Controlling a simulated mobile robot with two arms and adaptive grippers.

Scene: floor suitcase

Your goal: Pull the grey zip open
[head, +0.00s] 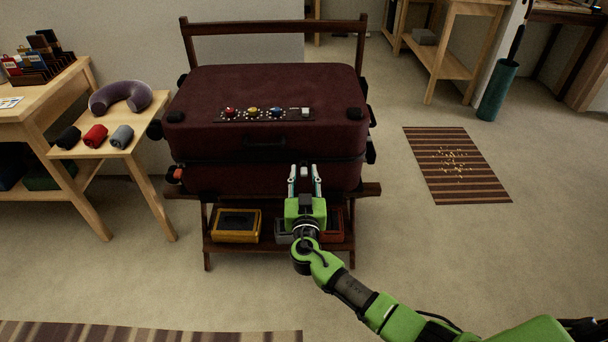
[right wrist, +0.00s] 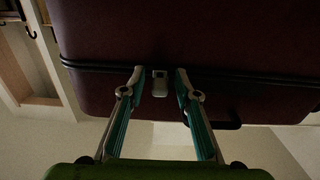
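A dark maroon suitcase (head: 270,90) lies closed on a dark wooden rack, with a dark seam around its side. In the right wrist view, a small grey zip pull (right wrist: 160,83) sits at the seam of the suitcase (right wrist: 210,40). My right gripper (head: 304,168) is at the front of the suitcase. In the right wrist view my right gripper (right wrist: 159,80) is open, with one fingertip on each side of the pull and visible gaps between. My left gripper is out of view.
The rack (head: 275,38) has a lower shelf with a yellow box (head: 236,226) and a red-brown box (head: 332,226). A wooden side table (head: 113,140) at left holds a neck pillow (head: 121,95) and rolled cloths. A striped mat (head: 455,165) lies right; the floor in front is clear.

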